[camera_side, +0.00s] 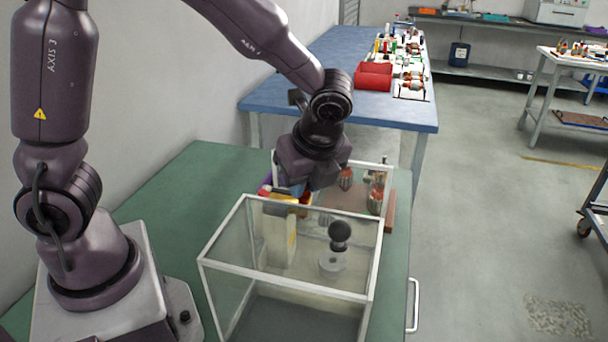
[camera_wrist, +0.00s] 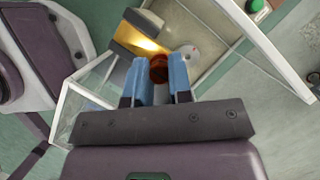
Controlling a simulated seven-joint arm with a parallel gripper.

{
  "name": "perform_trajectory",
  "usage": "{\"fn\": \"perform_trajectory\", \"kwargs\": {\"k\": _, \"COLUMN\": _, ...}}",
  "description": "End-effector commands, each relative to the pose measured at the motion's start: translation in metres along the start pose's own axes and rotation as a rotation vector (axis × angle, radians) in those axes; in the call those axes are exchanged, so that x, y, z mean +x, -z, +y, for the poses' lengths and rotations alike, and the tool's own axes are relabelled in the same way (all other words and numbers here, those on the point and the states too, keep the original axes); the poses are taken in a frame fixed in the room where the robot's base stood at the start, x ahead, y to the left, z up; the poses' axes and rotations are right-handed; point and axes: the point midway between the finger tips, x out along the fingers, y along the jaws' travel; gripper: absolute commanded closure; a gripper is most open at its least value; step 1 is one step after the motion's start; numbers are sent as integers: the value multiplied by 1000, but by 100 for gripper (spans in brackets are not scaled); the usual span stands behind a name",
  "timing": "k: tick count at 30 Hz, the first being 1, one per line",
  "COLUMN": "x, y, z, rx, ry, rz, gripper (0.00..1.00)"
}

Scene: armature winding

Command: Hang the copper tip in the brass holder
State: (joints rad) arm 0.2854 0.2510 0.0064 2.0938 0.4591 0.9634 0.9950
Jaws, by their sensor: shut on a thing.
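My gripper (camera_wrist: 160,64) has blue fingers closed around a reddish-brown, round-ended piece, seemingly the copper tip (camera_wrist: 158,70), in the wrist view. In the side view my gripper (camera_side: 297,188) points down behind the glass-walled box, and the held piece cannot be made out. A brass-yellow surface with a bright glow (camera_wrist: 146,44) lies just beyond the fingertips in the wrist view; I cannot tell whether it is the brass holder. A cream and yellow block (camera_side: 279,238) shows through the glass in the side view.
The glass box (camera_side: 292,285) has a white frame and stands at the bench's front. A black ball (camera_side: 339,231) over a grey disc (camera_side: 332,262) shows through it. Copper-coloured parts (camera_side: 377,190) stand on a wooden board (camera_side: 390,212) behind. Green bench (camera_side: 175,205) is clear on the left.

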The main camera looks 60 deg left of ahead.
Motion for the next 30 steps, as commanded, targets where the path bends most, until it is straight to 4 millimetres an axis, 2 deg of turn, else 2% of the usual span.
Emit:
{"fn": "perform_trajectory", "kwargs": {"k": 12, "x": 9, "y": 4, "z": 0, "rx": 1, "ry": 0, "rz": 1, "gripper": 100}}
{"fn": "perform_trajectory", "kwargs": {"k": 26, "x": 10, "y": 4, "z": 0, "rx": 0, "ry": 0, "rz": 1, "gripper": 100}}
{"fn": "perform_trajectory", "kwargs": {"k": 27, "x": 10, "y": 4, "z": 0, "rx": 0, "ry": 0, "rz": 1, "gripper": 78}}
{"fn": "perform_trajectory", "kwargs": {"k": 30, "x": 10, "y": 4, "z": 0, "rx": 0, "ry": 0, "rz": 1, "gripper": 55}}
